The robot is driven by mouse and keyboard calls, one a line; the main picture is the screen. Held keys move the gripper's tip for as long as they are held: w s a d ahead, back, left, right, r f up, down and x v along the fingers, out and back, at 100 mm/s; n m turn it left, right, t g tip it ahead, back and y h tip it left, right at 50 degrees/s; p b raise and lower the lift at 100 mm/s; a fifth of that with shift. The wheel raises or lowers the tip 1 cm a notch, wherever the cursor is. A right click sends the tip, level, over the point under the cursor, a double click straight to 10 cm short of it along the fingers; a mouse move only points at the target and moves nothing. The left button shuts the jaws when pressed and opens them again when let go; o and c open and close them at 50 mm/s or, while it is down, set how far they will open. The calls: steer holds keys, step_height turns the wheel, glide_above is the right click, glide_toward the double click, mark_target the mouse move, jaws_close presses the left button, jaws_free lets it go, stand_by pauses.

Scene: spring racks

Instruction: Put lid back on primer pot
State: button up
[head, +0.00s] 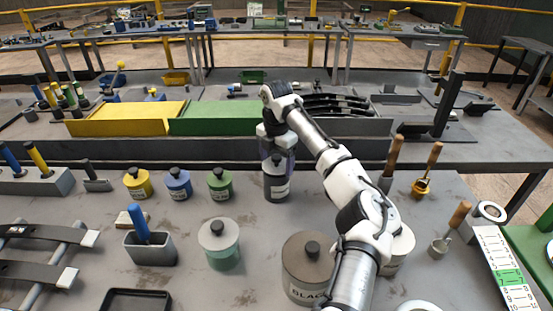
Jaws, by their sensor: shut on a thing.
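A dark grey pot (277,190) with a pale label stands upright on the near bench, right of the small yellow, blue and green pots. The label is too small to read, so I cannot tell for sure that this is the primer pot. My gripper (277,157) points down at the top of this pot and is shut on what looks like its dark lid. The fingers largely hide the lid, and I cannot tell whether it sits on the rim or just above it.
Small lidded yellow (137,183), blue (178,184) and green (220,184) pots stand left. A larger pale-lidded green pot (221,250) and a large grey-brown pot (309,270) stand nearer. A raised dark ledge (200,151) runs behind. Bench between front pots is clear.

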stand_by(0.3)
steer(key=o, duration=1)
steer(key=shift+r, duration=3.45)
jaws_close()
steer(key=shift+f, duration=0.1)
